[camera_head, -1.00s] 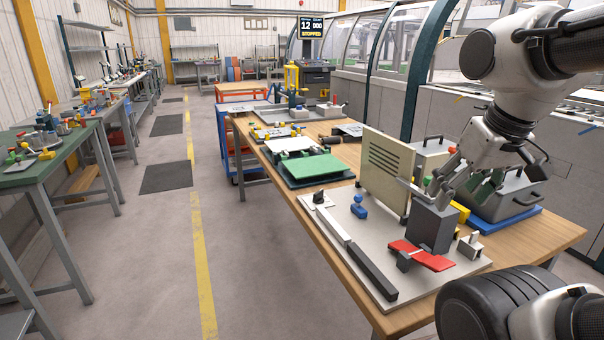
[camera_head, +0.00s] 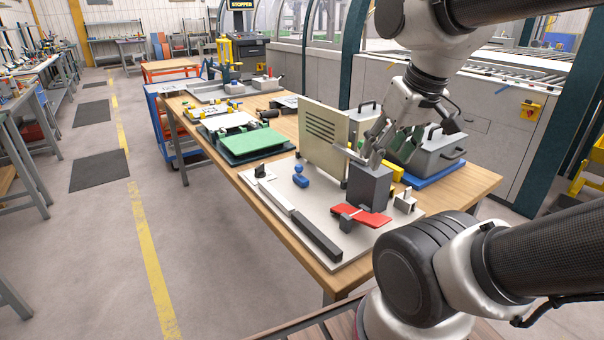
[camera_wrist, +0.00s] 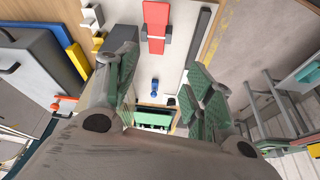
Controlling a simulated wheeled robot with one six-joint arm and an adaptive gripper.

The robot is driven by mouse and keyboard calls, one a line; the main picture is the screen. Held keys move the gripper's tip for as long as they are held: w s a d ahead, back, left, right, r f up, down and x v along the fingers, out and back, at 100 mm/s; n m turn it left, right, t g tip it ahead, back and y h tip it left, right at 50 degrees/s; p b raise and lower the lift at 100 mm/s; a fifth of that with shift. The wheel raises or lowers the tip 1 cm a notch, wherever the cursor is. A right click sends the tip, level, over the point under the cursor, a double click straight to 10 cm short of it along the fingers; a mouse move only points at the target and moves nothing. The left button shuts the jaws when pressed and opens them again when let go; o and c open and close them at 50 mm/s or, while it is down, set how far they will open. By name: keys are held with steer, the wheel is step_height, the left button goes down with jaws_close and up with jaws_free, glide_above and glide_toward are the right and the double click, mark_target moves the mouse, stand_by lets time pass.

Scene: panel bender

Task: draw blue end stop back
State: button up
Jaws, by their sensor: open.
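The blue end stop (camera_head: 300,177) stands on the pale fixture plate (camera_head: 275,200), left of the grey block (camera_head: 371,187) and in front of the beige slotted panel (camera_head: 324,140). My gripper (camera_head: 364,152) is above the plate beside the top of the grey block, to the right of the end stop and apart from it. In the wrist view the fingers of my gripper (camera_wrist: 163,72) are spread with nothing between them. The small blue end stop (camera_wrist: 155,87) shows beyond them. Whether a finger touches the grey block is unclear.
A red piece (camera_head: 362,216) lies at the plate's front right. A dark bar (camera_head: 316,237) runs along its front left edge. A grey case (camera_head: 432,152) on a blue base stands behind right. A green sheet (camera_head: 240,138) lies farther left. Free floor is to the left.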

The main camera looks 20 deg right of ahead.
steer(key=shift+w+a+m, duration=0.1)
steer(key=shift+w+m, duration=0.3)
steer(key=shift+m, duration=0.1)
steer(key=c, duration=0.3)
steer(key=w+m, duration=0.3)
steer(key=m, duration=0.1)
steer(key=shift+w+a+f+y, duration=0.25)
steer(key=shift+w+a+y, duration=0.05)
steer(key=shift+a+y, duration=0.1)
jaws_close()
steer(key=w+f+m, duration=0.5)
steer(key=w+m, duration=0.5)
steer(key=m, duration=0.3)
steer(key=w+f+m+y, duration=0.1)
steer(key=w+f+m, duration=0.4)
steer(key=w+m, duration=0.5)
steer(key=shift+d+f+m+t, duration=0.2)
steer(key=shift+d+m+t, duration=0.15)
steer(key=shift+m, duration=1.35)
steer(key=shift+w, duration=0.1)
